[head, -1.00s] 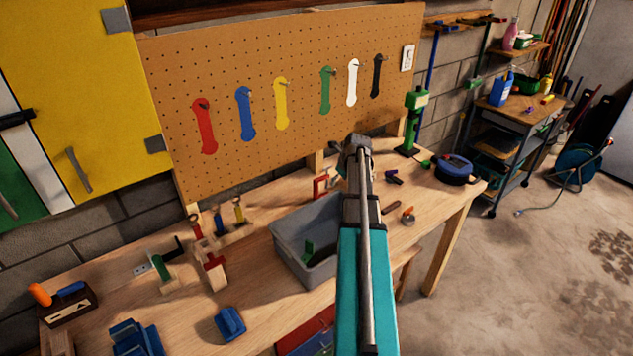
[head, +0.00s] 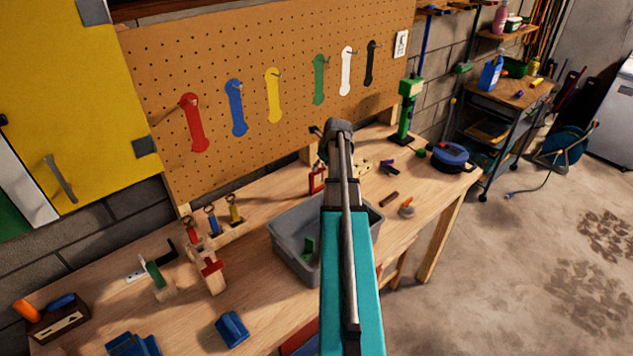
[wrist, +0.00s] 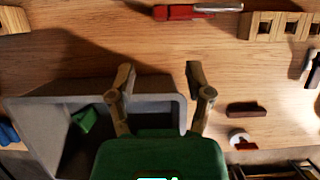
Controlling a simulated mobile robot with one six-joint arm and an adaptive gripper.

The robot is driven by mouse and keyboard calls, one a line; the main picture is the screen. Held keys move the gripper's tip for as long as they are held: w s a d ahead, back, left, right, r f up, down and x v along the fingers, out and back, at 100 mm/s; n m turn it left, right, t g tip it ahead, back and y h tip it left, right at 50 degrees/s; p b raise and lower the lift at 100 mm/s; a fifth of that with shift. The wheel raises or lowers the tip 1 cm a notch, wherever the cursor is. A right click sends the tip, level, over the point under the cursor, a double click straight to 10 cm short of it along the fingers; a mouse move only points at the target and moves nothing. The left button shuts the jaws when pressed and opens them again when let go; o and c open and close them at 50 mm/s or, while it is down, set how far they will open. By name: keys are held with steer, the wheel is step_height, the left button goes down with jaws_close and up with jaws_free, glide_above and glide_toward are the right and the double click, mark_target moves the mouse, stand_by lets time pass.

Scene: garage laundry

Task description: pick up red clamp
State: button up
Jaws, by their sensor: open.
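A red clamp (head: 317,181) with a bare metal bar is on the workbench, behind the grey bin and partly hidden by my arm in the head view. In the wrist view the red clamp (wrist: 183,12) lies across the top edge, its metal end to the right. In the head view my arm hides the fingers.
The grey bin (head: 287,257) holds a green item. A wooden block with holes (wrist: 279,25) stands right of the clamp. A dark brown bar (wrist: 248,109) lies right of my gripper. Another red clamp-like piece (head: 212,267) sits on wood at left. The pegboard (head: 220,60) rises behind.

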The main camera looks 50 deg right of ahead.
mark_target(313, 183)
steer(key=shift+f, duration=0.1)
steer(key=shift+b+x, duration=3.95)
steer(key=shift+x, duration=0.2)
steer(key=shift+d+f, duration=0.1)
steer(key=shift+f, duration=0.05)
steer(key=shift+b+x, duration=2.4)
steer(key=shift+x, duration=0.1)
steer(key=shift+w, duration=0.1)
jaws_close()
